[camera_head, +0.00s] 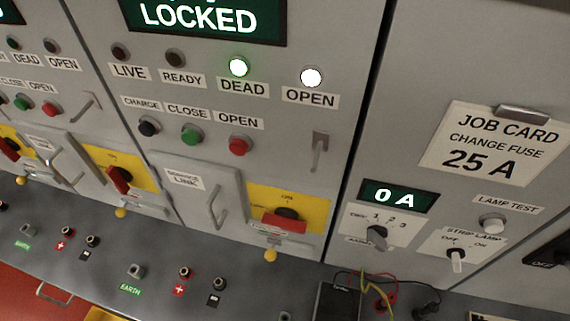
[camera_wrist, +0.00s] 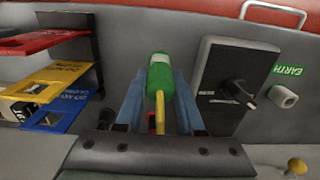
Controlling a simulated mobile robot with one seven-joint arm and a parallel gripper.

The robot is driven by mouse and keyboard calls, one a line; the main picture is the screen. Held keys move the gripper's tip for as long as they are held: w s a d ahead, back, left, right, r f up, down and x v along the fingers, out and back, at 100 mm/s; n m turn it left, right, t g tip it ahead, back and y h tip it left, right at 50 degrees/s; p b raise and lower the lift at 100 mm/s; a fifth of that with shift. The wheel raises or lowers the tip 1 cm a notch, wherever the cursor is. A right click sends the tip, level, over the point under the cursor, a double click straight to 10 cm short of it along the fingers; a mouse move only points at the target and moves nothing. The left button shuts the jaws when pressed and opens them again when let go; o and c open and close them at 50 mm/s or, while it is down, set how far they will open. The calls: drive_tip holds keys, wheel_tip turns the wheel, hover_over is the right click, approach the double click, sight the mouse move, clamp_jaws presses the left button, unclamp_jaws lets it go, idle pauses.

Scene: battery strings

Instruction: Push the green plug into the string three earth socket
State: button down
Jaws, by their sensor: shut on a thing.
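In the wrist view, my gripper (camera_wrist: 158,98) is shut on the green plug (camera_wrist: 160,75), which sits between its blue fingers. A yellow lead (camera_wrist: 160,120) runs from the plug toward the wrist. An earth socket (camera_wrist: 285,96) with a green EARTH label (camera_wrist: 287,70) is to the right, apart from the plug. In the head view, grey earth sockets show on the bench at lower middle (camera_head: 137,271) and at far left (camera_head: 33,230); a third similar socket (camera_head: 285,316) is cut by the bottom edge. No string number is readable. My gripper is not in the head view.
A dark box (camera_wrist: 222,75) with a black knob stands between plug and socket in the wrist view. A rack with red, yellow and blue tags (camera_wrist: 55,80) stands left. Loose leads (camera_head: 380,290) lie at lower right in the head view. Red and black sockets (camera_head: 184,272) adjoin the earth sockets.

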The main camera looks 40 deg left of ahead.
drive_tip(key=shift+r+p, duration=2.35)
drive_tip(key=shift+r, duration=0.1)
drive_tip(key=shift+r+p, duration=2.35)
drive_tip(key=shift+p, duration=0.1)
